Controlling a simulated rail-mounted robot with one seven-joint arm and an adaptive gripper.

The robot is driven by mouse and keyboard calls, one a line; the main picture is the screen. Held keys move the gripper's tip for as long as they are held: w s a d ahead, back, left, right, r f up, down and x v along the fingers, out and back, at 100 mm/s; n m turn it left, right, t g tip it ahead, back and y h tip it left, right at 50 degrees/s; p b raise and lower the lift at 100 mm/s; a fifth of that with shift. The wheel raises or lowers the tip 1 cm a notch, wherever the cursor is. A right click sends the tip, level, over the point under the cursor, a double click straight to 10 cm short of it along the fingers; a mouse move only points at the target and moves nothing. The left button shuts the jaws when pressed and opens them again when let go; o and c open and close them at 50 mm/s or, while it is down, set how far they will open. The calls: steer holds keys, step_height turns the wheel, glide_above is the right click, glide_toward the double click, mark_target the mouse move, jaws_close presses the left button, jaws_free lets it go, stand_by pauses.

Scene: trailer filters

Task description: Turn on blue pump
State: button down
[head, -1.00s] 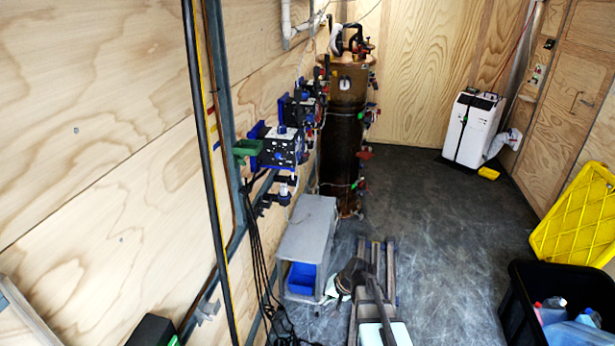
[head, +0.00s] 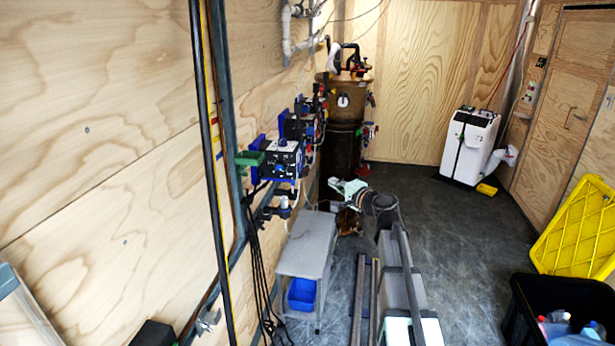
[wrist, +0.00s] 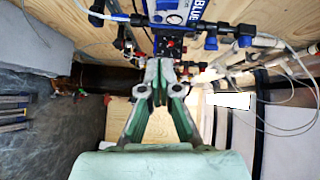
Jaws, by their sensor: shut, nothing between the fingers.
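In the wrist view, a blue and white pump (wrist: 172,18) shows at the top edge, with a dial and the letters "BLUE" on its side. It is cut off by the frame. My gripper (wrist: 160,72) is shut and empty below the pump in the picture, its green fingers close together. In the head view, a pump with a dark front and a blue bracket (head: 282,160) is on the left wall, and another (head: 300,126) is behind it. I cannot tell which carries the "BLUE" label. My gripper (head: 345,188) is to the right of and lower than these pumps.
A grey bench (head: 308,245) with a blue bin (head: 302,294) stands below the pumps. A brown tank (head: 343,130) is behind. Pipes and loose tubes run along the wall.

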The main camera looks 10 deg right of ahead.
mark_target(299, 168)
steer(key=shift+w, duration=0.15)
steer(key=s+a+p+x, duration=0.1)
steer(key=p+x, duration=0.3)
steer(key=x, duration=0.8)
steer(key=shift+w+a+f, duration=0.2)
steer(key=shift+a+f, duration=0.1)
steer(key=shift+a, duration=0.6)
steer(key=shift+w+a+m+b, duration=0.1)
steer(key=shift+a+m+b, duration=0.15)
steer(key=shift+b, duration=0.8)
steer(key=shift+d+f, duration=0.1)
